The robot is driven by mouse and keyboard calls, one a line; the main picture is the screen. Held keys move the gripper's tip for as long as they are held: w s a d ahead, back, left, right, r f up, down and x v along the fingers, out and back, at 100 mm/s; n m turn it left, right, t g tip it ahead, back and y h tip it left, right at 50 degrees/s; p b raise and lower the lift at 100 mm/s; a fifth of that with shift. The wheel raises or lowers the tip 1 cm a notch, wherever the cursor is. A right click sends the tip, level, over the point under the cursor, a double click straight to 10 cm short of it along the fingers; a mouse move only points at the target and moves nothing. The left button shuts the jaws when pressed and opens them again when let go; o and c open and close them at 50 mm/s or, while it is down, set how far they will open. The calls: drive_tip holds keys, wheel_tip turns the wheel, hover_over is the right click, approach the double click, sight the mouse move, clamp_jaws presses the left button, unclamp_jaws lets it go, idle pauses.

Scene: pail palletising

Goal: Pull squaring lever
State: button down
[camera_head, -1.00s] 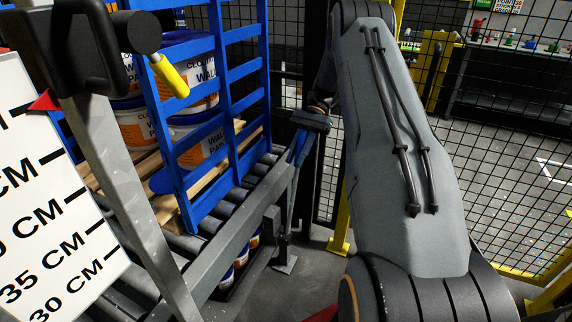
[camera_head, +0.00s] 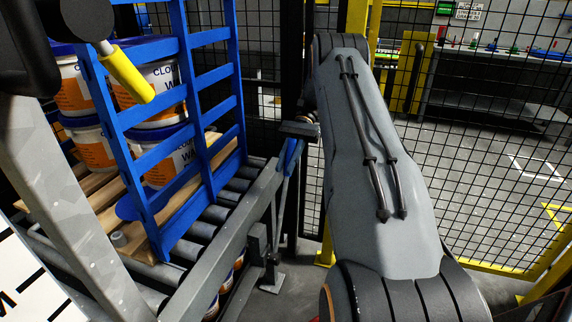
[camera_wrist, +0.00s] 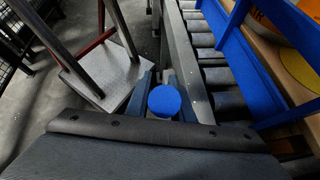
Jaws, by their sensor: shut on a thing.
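The squaring lever shows as a round blue knob (camera_wrist: 165,101) in the wrist view, between the two fingers of my gripper (camera_wrist: 166,94). My gripper is shut on it. In the head view my gripper (camera_head: 292,150) is small and partly hidden behind my arm, beside the right side of the roller conveyor. A blue slatted frame (camera_head: 187,90) stands upright on the conveyor, close against white and orange paint pails (camera_head: 158,78) on a wooden pallet (camera_head: 225,150).
The conveyor's grey rail (camera_head: 215,240) runs alongside the lever. A post with a yellow-gripped handle (camera_head: 127,74) and a white measuring board (camera_head: 25,280) are at the near left. Black mesh fencing (camera_head: 480,150) with yellow posts closes off the right and back.

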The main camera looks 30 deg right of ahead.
drive_tip(key=c, duration=1.6)
unclamp_jaws()
drive_tip(key=shift+f, duration=0.1)
drive_tip(key=shift+o, duration=0.2)
wheel_tip(320, 180, up, 10)
drive_tip(key=shift+b, duration=0.45)
drive_tip(key=shift+a, duration=0.15)
drive_tip(key=s+a+n+t+h+p, duration=0.1)
drive_tip(key=s+a+n+h+p, duration=0.45)
drive_tip(key=a, duration=0.75)
drive_tip(key=s+a+n+t+h, duration=0.2)
drive_tip(key=s+a, duration=0.3)
drive_tip(key=s, duration=0.4)
drive_tip(key=s+a+f+n+t+h, duration=0.1)
drive_tip(key=s+a+n+t+h, duration=0.1)
drive_tip(key=s, duration=0.8)
drive_tip(key=a+n+t, duration=0.1)
drive_tip(key=a+n, duration=0.1)
drive_tip(key=n, duration=0.1)
drive_tip(key=shift+a, duration=0.35)
